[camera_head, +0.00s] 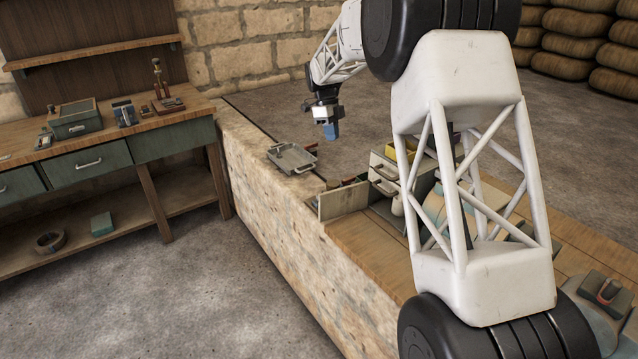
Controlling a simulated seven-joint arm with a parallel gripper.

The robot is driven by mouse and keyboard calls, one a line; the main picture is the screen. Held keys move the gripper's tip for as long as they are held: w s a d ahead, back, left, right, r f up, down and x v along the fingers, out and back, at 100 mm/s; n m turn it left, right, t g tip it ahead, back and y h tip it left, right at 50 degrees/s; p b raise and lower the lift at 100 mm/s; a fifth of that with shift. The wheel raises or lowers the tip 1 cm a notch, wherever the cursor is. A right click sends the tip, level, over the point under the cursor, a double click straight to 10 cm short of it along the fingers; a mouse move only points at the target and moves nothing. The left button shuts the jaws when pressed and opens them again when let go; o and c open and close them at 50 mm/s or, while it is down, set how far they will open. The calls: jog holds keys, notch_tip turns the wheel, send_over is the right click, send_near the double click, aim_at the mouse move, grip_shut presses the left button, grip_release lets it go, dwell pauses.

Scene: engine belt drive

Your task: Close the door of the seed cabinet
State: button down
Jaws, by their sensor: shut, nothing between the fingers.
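The seed cabinet (384,163) appears to be the pale unit on the stone-sided counter, with handles on its front. My arm hides much of its right side. A flat beige panel (343,202) stands upright on the counter in front and to the left of it. It looks like the cabinet's door, swung open, but its hinge is not clear to see. My gripper (331,131) has blue fingers and is shut and empty. It hangs above the far side of the counter, up and to the left of the cabinet, apart from the panel and the cabinet.
A grey metal tray with a handle (292,158) lies on the counter left of the panel. Small items sit behind the panel. A workbench with drawers (90,162) stands at the left wall. Sacks (577,45) are stacked at the back right. Wooden counter top in front of the panel is bare.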

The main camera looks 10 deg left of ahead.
jog(key=w+a+f+m+h, duration=0.1)
jog(key=w+a+f+m, duration=0.3)
jog(key=a+f, duration=0.5)
jog(key=shift+w+a+f+g, duration=0.4)
jog(key=shift+w+f, duration=0.25)
jog(key=shift+w, duration=0.45)
jog(key=shift+f, duration=0.15)
jog(key=s+d+f, duration=0.5)
jog(key=f, duration=0.4)
jog(key=shift+s+d, duration=0.2)
jog(key=shift+d, duration=0.15)
jog(key=shift+s, duration=0.2)
